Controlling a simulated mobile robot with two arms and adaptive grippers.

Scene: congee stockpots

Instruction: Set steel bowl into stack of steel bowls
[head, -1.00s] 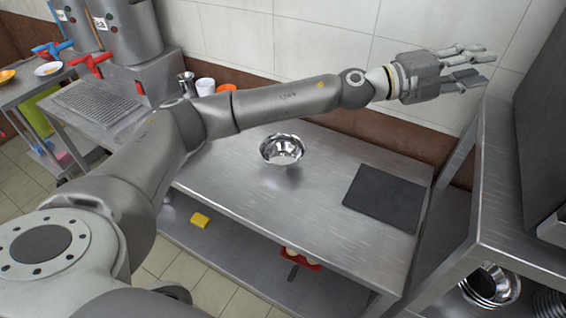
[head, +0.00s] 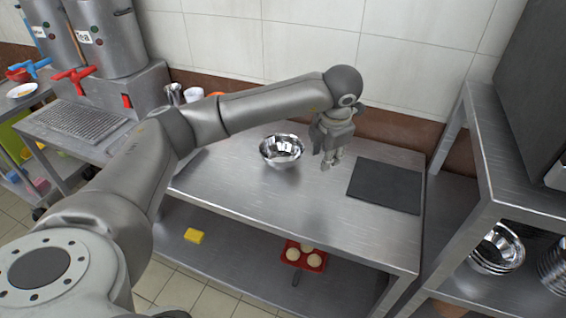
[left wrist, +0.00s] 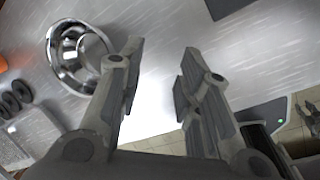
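A shiny steel bowl (head: 282,151) stands upright on the steel table, left of my left gripper (head: 328,163). It also shows in the left wrist view (left wrist: 70,62), at the upper left beside the fingers. My left gripper hangs over the table with its fingers pointing down, apart from the bowl. In the left wrist view its fingers (left wrist: 158,88) are spread with nothing between them. A stack of steel bowls (head: 497,250) stands on the shelf of the rack at the right, partly hidden by the rack's upper shelf and post. My right gripper does not clearly show.
A dark board (head: 386,186) lies on the table, right of my left gripper. The steel table (head: 330,220) is bare in front. A red tray (head: 304,256) and yellow sponge (head: 193,236) sit on its lower shelf. The steel rack (head: 515,198) stands close at the right.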

